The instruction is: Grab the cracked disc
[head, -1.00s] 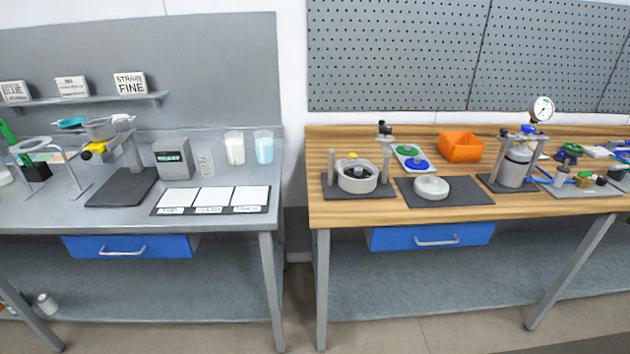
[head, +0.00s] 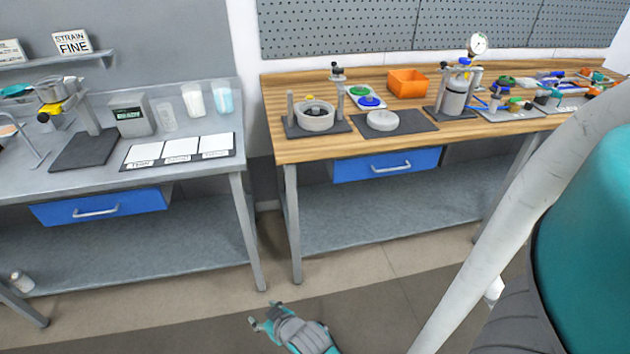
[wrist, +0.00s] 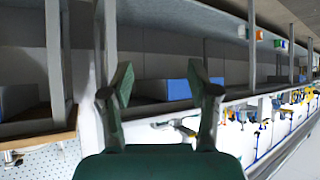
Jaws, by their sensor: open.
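No crack shows on any disc at this size, so I cannot tell which disc is cracked. A green disc (head: 361,90) and a blue disc (head: 370,101) lie on a light tray on the wooden bench in the head view. A pale round lid-like piece (head: 382,120) lies on a dark mat in front of them. A round grey housing (head: 314,116) stands on the mat to the left. My gripper (head: 264,314) is open and empty, low over the floor in front of the benches, far from the discs. Its spread fingers also show in the wrist view (wrist: 160,92).
The wooden bench (head: 290,150) also holds an orange bin (head: 407,83), a grey canister with a gauge (head: 455,98) and several valve parts. A metal bench (head: 60,185) stands left, with a gap between. The floor (head: 220,325) in front is clear.

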